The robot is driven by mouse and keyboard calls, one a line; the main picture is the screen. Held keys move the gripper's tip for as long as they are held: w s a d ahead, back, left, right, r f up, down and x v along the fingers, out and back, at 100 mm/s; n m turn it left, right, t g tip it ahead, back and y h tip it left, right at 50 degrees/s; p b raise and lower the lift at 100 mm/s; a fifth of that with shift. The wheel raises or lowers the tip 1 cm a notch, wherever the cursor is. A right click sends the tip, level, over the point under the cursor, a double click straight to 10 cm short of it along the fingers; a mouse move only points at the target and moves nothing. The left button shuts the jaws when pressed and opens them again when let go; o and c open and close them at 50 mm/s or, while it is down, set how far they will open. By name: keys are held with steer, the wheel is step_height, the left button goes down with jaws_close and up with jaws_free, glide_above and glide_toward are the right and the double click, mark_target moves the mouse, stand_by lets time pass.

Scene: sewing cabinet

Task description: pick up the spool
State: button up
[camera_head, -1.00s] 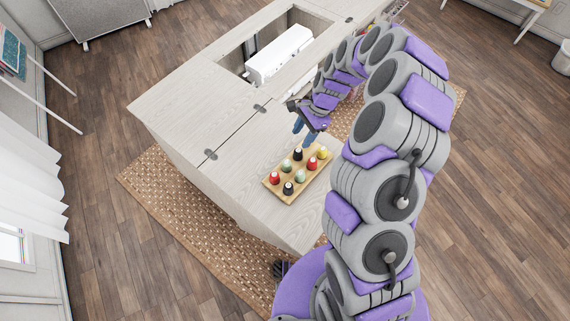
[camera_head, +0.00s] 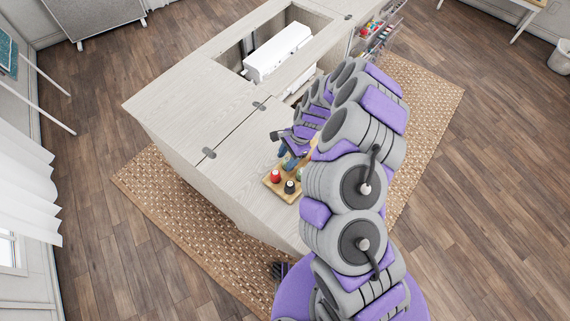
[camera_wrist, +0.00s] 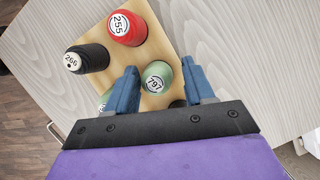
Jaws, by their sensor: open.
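Several spools stand on a small wooden tray (camera_wrist: 165,20) on the cabinet top. In the wrist view, a red spool marked 255 (camera_wrist: 127,28) and a black spool marked 266 (camera_wrist: 87,59) stand at the top left. A green spool marked 797 (camera_wrist: 156,77) stands between the blue fingertips of my gripper (camera_wrist: 160,85), with a gap to the left finger; contact with the right one is unclear. Another green spool is partly hidden behind the left finger, and a dark one shows at the gripper's edge. In the head view, red (camera_head: 275,175) and black (camera_head: 290,187) spools show; my arm hides the others.
The pale wooden cabinet (camera_head: 190,110) has a white machine (camera_head: 278,50) in its opening. Shelves with small items (camera_head: 378,35) stand at its far right end. The cabinet top left of the tray is bare.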

mark_target(288, 160)
steer(key=shift+s+f, duration=0.15)
steer(key=shift+f, duration=0.4)
steer(key=shift+d, duration=0.55)
steer(key=shift+a+f, duration=0.1)
steer(key=shift+a, duration=0.4)
steer(key=c, duration=0.7)
steer(key=shift+c, duration=0.5)
steer(key=shift+d, duration=0.2)
steer(key=shift+r, duration=0.45)
step_height(288, 160, up, 9)
steer(key=shift+r+p, duration=0.1)
steer(key=shift+p, duration=1.05)
